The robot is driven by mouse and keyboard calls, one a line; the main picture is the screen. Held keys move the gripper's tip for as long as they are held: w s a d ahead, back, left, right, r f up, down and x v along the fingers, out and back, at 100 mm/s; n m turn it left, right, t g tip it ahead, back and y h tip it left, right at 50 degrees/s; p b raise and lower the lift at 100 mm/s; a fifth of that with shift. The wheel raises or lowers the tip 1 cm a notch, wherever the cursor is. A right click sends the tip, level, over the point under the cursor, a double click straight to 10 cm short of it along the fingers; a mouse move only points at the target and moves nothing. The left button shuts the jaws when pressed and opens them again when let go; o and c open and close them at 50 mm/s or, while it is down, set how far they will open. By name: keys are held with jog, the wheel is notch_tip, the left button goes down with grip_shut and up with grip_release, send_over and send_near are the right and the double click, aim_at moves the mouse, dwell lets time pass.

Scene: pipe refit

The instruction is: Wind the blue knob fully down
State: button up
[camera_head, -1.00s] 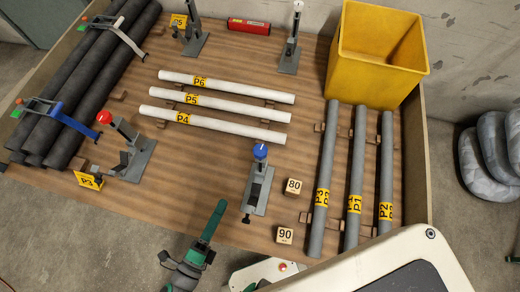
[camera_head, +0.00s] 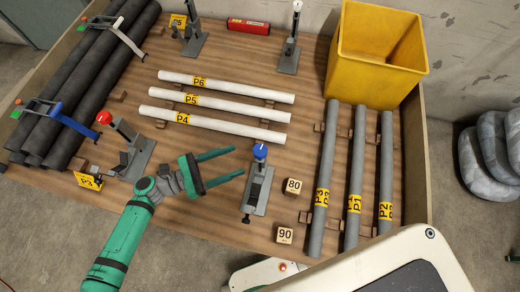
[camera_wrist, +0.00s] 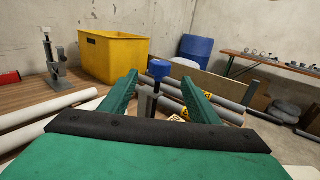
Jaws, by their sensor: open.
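The blue knob (camera_head: 260,151) sits on top of a grey upright clamp stand (camera_head: 257,190) near the front middle of the wooden table. In the wrist view the blue knob (camera_wrist: 158,68) shows between my fingers, beyond their tips or level with them; I cannot tell which. My gripper (camera_head: 238,162) is open and empty, to the left of the knob, with its two green fingers pointing right towards it. In the head view the fingertips are apart from the knob. In the wrist view my gripper (camera_wrist: 160,85) spreads to either side of the stand's screw.
White pipes (camera_head: 220,105) lie behind the stand, and grey pipes (camera_head: 355,180) lie to its right. Number blocks 80 (camera_head: 293,187) and 90 (camera_head: 285,235) stand beside it. A red-knobbed stand (camera_head: 125,150) is left of my gripper. A yellow bin (camera_head: 375,55) stands at the back right.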

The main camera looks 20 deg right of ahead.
aim_at(260, 152)
jog(key=d, duration=1)
jog(key=c, duration=1.1)
